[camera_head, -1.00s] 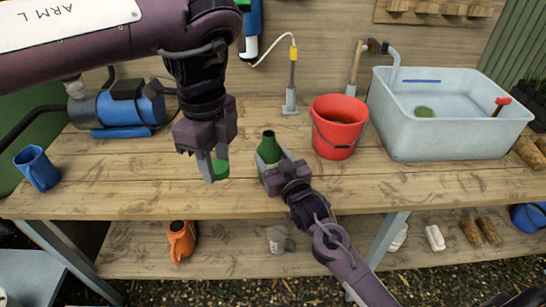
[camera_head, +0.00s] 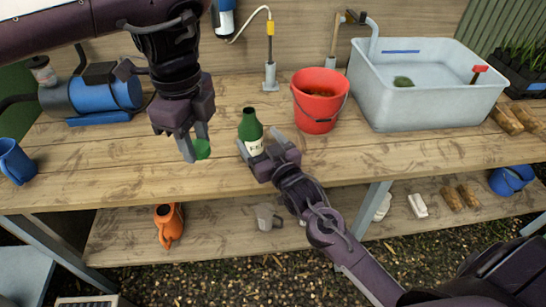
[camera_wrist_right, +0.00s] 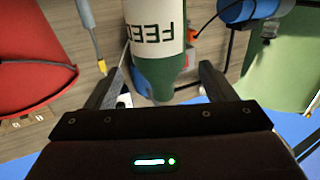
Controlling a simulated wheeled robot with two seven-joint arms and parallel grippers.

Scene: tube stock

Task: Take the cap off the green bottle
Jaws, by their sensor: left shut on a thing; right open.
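The green bottle (camera_head: 250,124) stands upright on the bench with its neck bare. Its pale label shows in the head view, and its lettering reads upside down in the right wrist view (camera_wrist_right: 158,30). My left gripper (camera_head: 194,148) is shut on the green cap (camera_head: 203,149), held to the left of the bottle and apart from it. My right gripper (camera_head: 262,147) is open at the near side of the bottle. In the right wrist view the bottle is between and beyond its spread fingers (camera_wrist_right: 160,92); I cannot tell whether they touch it.
A red bucket (camera_head: 318,108) stands right of the bottle, with a grey sink tub (camera_head: 425,103) beyond it. A blue pump (camera_head: 105,93) and blue mug (camera_head: 15,162) are at the left. The bench front (camera_head: 130,185) is clear. An orange jug (camera_head: 168,225) is on the lower shelf.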

